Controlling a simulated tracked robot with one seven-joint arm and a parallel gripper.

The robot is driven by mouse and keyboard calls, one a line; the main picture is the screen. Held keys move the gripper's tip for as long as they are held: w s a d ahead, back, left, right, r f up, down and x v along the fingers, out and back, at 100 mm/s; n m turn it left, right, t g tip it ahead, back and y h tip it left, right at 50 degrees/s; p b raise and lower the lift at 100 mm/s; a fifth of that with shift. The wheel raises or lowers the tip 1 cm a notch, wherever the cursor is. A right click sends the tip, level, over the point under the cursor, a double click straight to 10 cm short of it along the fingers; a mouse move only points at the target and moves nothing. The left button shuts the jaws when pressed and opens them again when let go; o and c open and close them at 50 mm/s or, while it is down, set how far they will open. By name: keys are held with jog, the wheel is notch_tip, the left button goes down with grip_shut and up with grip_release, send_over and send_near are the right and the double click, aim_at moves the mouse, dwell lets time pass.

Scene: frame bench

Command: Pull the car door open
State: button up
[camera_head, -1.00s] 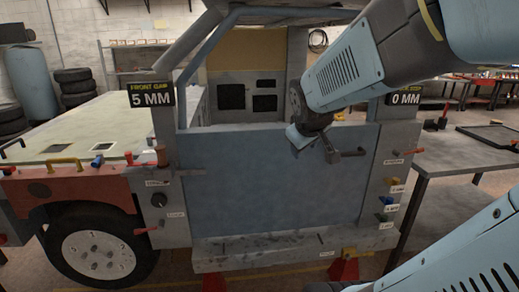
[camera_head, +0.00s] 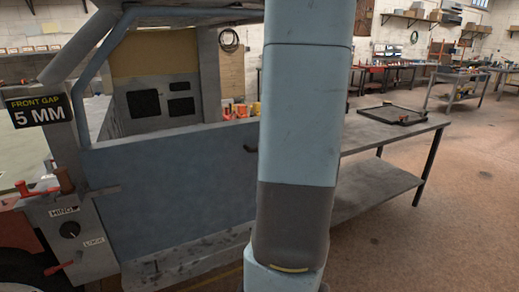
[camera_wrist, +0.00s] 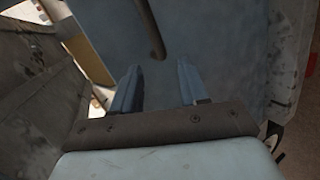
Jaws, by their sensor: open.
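The car door is a flat blue panel (camera_head: 170,185) across the middle left of the head view, with hinges at its left edge. My arm hides its right side, so I cannot tell whether the door stands ajar. A small dark part of the door handle (camera_head: 250,149) shows beside my arm. In the wrist view, the handle is a dark bar (camera_wrist: 149,28) in front of the blue door surface (camera_wrist: 205,45). My gripper (camera_wrist: 158,68) is open, and the bar's lower end lies between its fingertips in the picture. Contact cannot be told. The gripper is hidden in the head view.
A grey workbench (camera_head: 385,150) with a dark tray (camera_head: 395,115) stands right of the car. Open floor (camera_head: 465,215) lies at the right. A "FRONT GAP 5 MM" sign (camera_head: 40,111) and red-handled levers (camera_head: 45,187) are at the left front post.

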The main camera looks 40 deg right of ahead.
jog(key=s+d+f+n+t, duration=0.2)
jog(key=s+d+n+t, duration=0.1)
jog(key=s+d+t, duration=0.15)
jog(key=shift+g+y, duration=0.35)
jog(key=shift+y, duration=0.15)
jog(key=x, duration=0.9)
jog(key=d+x, duration=0.1)
jog(key=x, duration=0.4)
jog(key=shift+f, duration=0.15)
jog(key=shift+a, duration=0.1)
grip_shut()
